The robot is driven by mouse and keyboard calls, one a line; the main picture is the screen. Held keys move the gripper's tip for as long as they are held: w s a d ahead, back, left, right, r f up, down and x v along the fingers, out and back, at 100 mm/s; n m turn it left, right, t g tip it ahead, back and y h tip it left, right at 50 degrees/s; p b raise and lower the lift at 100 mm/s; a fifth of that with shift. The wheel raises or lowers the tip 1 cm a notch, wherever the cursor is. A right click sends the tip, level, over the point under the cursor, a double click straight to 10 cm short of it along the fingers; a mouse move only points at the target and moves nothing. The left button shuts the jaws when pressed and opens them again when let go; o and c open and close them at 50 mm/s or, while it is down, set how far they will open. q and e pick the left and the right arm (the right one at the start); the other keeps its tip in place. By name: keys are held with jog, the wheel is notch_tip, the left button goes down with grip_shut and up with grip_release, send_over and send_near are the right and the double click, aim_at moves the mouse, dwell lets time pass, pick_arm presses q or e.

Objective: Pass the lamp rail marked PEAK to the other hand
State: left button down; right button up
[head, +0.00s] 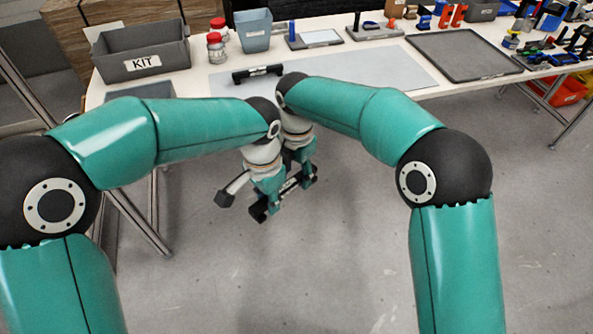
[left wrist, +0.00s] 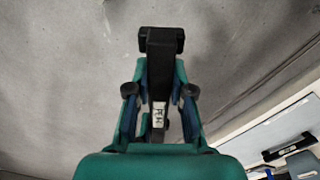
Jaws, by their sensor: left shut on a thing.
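The lamp rail (head: 291,185) is a dark bar with blocky ends and a pale label, held in the air in front of the table. In the left wrist view the rail (left wrist: 160,65) runs up between my fingers, and its label reads like PEAK, partly covered. My left gripper (head: 272,202) is shut on it, nearer its lower left end; the fingers (left wrist: 159,93) sit on both sides. My right gripper (head: 303,176) is close beside the left one, at the rail's upper right part. Whether its fingers close on the rail is not clear.
Another dark rail (head: 257,74) with a pale label lies on the grey mat (head: 375,70) on the table. A grey KIT bin (head: 143,66), red-capped bottles (head: 215,47), a blue-grey bin (head: 254,32) and a dark tray (head: 463,55) stand there too. Open floor lies below the grippers.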

grip_shut()
pick_arm(q)
jog(key=c, duration=0.9)
grip_release()
jog(key=shift+r, duration=0.1)
